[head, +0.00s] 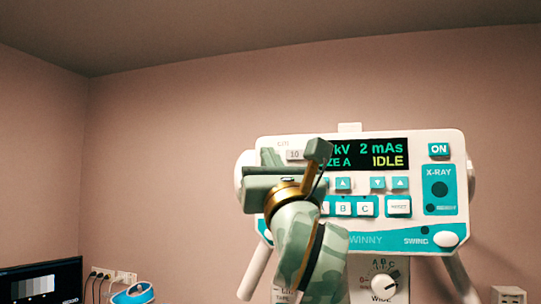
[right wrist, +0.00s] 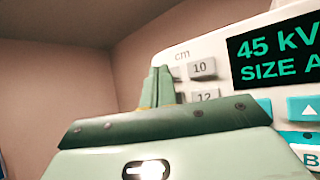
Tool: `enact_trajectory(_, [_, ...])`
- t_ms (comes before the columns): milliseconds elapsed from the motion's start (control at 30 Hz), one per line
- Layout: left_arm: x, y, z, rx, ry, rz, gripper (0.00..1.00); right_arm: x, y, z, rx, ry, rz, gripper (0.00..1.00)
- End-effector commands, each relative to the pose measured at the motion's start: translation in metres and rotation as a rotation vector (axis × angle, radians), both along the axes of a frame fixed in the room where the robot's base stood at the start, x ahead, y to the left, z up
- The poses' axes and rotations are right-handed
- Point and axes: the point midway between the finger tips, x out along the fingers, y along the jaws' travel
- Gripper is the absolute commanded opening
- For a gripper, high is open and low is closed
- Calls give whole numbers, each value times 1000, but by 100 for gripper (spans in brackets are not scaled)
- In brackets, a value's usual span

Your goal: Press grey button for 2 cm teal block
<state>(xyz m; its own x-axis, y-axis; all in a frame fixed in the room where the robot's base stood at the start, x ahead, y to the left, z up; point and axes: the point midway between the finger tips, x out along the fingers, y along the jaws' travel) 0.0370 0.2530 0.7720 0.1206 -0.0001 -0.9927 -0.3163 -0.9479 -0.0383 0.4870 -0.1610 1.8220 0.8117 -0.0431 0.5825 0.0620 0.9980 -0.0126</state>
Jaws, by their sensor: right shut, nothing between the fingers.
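The white control panel of the X-ray unit (head: 400,232) faces me, with a cm heading over small grey buttons. The grey button marked 10 (head: 294,155) shows in the head view, and also in the right wrist view (right wrist: 202,68). A grey button marked 12 (right wrist: 205,96) sits below it. Left of these, more grey buttons are mostly hidden behind my fingers, their labels unreadable. My right gripper (head: 268,157) is shut and empty at the panel's left part; its fingertips (right wrist: 157,72) stand left of the 10. I cannot tell whether they touch. No teal block is seen.
The display (head: 372,153) reads 2 mAs and IDLE; the wrist view shows 45 kV and SIZE A. The ON button (head: 439,149) and X-RAY plate (head: 439,190) are at the right. A monitor (head: 40,282) stands low left. My right arm covers the panel's lower left.

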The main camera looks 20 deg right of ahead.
Motion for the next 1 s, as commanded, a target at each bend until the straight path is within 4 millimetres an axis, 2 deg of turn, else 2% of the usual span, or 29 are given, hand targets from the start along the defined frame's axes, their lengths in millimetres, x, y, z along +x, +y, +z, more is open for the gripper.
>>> enact_trajectory(333, [0,0,0,0,0,0,36,0,0,0,0,0,0,0])
enact_trajectory(700, [0,0,1,0,0,0,36,-13,9,0,0,-1,0,0])
enact_trajectory(1000, [0,0,1,0,0,0,36,-14,9,0,0,0,0,0])
